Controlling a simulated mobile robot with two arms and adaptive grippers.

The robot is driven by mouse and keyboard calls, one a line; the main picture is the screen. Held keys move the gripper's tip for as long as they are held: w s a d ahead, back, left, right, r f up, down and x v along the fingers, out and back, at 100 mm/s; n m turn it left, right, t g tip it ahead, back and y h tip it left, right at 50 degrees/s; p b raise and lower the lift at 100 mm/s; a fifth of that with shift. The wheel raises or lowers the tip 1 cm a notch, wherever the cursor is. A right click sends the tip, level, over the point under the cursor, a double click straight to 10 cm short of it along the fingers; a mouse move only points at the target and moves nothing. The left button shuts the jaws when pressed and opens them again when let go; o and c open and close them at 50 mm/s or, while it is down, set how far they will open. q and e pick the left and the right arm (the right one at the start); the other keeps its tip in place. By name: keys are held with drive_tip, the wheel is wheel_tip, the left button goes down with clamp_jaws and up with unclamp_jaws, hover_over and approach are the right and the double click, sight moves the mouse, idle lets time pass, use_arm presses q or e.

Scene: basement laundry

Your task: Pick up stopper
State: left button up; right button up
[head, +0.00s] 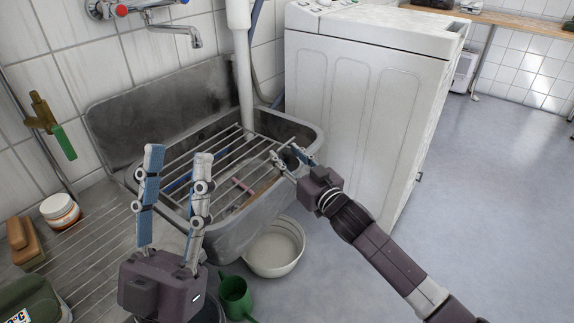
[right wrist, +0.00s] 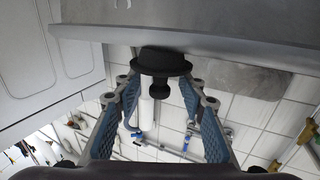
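The stopper (right wrist: 162,62) is black, with a wide round flange and a small knob. In the right wrist view it lies against a grey surface with a straight edge. My right gripper (right wrist: 160,82) has its fingertips on either side of the stopper, spread apart; firm contact is not clear. In the head view the right gripper (head: 291,160) is at the right side of the sink (head: 233,237), with the dark stopper (head: 289,158) partly hidden between its fingers. My left gripper (head: 178,170) is open and empty, fingers upright, in front of the sink's left part.
A metal rack (head: 208,155) lies across the sink. A white bowl (head: 274,248) and a green watering can (head: 236,296) are below it. A white washing machine (head: 352,105) stands behind right. The right floor is clear.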

drive_tip(key=shift+w+a, duration=0.1)
drive_tip(key=shift+c, duration=0.4)
clamp_jaws()
drive_tip(key=shift+r, duration=0.15)
